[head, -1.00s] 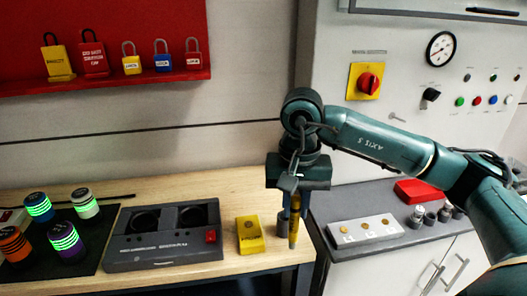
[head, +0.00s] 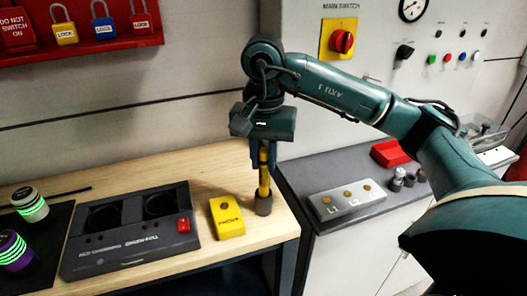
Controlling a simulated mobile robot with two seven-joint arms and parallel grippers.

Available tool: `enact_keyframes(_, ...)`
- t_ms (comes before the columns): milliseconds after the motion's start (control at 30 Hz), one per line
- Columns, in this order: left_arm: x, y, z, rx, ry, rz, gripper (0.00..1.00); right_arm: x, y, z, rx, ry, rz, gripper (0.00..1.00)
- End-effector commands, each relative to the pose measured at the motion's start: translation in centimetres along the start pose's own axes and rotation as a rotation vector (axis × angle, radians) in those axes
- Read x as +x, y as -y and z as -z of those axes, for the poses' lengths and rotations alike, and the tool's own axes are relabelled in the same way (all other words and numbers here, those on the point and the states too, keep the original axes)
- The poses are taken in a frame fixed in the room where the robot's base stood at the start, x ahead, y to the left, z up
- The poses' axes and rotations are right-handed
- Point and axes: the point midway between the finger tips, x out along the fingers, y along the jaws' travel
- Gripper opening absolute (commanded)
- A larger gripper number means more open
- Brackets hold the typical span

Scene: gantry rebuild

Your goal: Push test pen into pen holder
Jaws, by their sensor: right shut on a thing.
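The yellow test pen (head: 264,182) stands upright in the jaws of my right gripper (head: 263,160), which is shut on its upper part and points straight down. The pen holder (head: 264,205), a small dark grey cup, stands near the right front corner of the wooden bench. The pen's lower end meets the top of the holder; I cannot tell how deep inside it is. My left gripper is not in view.
A yellow box (head: 227,217) lies just left of the holder on the wooden bench (head: 215,172). A dark two-well station (head: 130,238) is further left. To the right, a grey counter (head: 318,213) bears a plate with L1 to L3 terminals (head: 346,200). A red lock board hangs behind.

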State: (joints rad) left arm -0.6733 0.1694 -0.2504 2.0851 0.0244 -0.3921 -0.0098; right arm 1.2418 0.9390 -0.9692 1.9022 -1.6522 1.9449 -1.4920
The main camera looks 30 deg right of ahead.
Motion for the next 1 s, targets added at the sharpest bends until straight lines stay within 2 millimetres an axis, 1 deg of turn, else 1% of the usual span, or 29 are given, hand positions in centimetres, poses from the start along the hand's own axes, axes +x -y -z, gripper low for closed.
enact_keyframes(33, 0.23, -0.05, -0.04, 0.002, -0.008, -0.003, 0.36, 0.64, -0.02, 0.01, 0.000, -0.001, 0.000, 0.01)
enact_keyframes(133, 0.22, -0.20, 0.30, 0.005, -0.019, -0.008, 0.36, 0.95, -0.01, 0.01, 0.000, -0.001, 0.001, 0.01)
enact_keyframes(500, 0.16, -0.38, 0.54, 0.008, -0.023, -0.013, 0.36, 0.93, -0.01, 0.01, 0.000, -0.001, 0.000, 0.01)
enact_keyframes(1000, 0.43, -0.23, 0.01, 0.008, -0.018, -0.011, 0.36, 0.95, 0.05, -0.03, -0.001, 0.000, 0.000, 0.01)
